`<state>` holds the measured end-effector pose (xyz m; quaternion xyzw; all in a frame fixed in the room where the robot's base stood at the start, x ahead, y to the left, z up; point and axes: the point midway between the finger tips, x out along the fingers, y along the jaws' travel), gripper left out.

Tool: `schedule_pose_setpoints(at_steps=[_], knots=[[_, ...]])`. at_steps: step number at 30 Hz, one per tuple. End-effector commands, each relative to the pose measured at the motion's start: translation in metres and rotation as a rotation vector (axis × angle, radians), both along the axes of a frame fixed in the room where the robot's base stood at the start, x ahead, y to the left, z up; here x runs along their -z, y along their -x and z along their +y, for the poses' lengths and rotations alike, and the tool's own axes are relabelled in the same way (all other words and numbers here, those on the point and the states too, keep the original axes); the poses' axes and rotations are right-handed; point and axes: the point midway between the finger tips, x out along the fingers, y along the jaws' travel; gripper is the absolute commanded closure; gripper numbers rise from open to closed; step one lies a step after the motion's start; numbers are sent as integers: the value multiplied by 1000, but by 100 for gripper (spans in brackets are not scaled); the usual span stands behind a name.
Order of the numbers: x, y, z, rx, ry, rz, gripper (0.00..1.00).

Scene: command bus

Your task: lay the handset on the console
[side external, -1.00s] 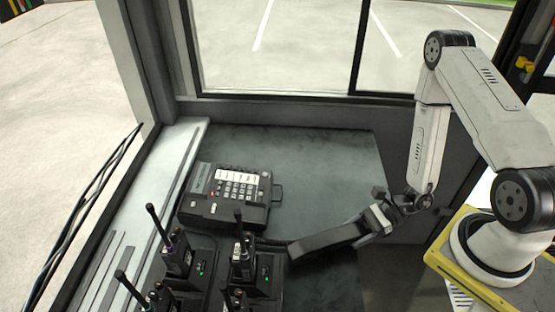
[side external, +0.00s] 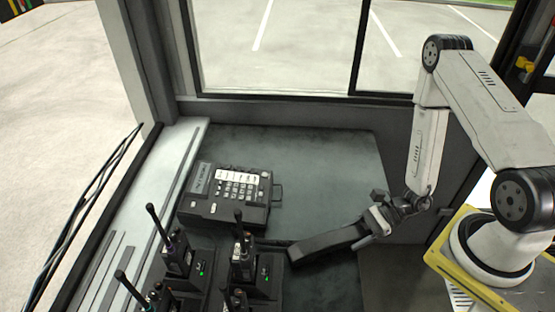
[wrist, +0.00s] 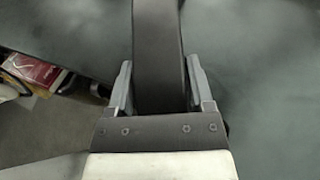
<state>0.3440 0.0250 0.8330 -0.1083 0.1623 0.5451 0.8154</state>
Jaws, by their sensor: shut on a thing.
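The console (side external: 225,195) is a dark desk phone with a keypad, standing on the grey-green desk left of my gripper. The handset (side external: 325,243) is a long dark bar. My gripper (side external: 376,222) is shut on its right end, and the bar reaches left and down from the jaws, to the right of the console and apart from it. In the wrist view the handset (wrist: 158,50) runs up between the two grey fingers (wrist: 160,90). I cannot tell whether the handset touches the desk.
Several radios with antennas stand in chargers (side external: 262,275) in front of the console, close to the handset's left end. The desk (side external: 330,165) is clear behind the handset. A window wall (side external: 290,108) borders the desk at the back. Red-covered items (wrist: 32,70) show below the desk edge in the wrist view.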

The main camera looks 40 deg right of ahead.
Motion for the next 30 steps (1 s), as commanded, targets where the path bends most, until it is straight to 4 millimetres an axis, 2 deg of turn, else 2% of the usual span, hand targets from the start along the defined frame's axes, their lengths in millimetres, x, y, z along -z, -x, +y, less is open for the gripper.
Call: schedule_pose_setpoints(at_steps=[11, 12, 14, 30], knots=[[5, 0, 0, 1, 0, -2, 100], [5, 0, 0, 1, 0, -1, 20], [5, 0, 0, 1, 0, -1, 1], [2, 2, -7, 1, 0, -2, 0]])
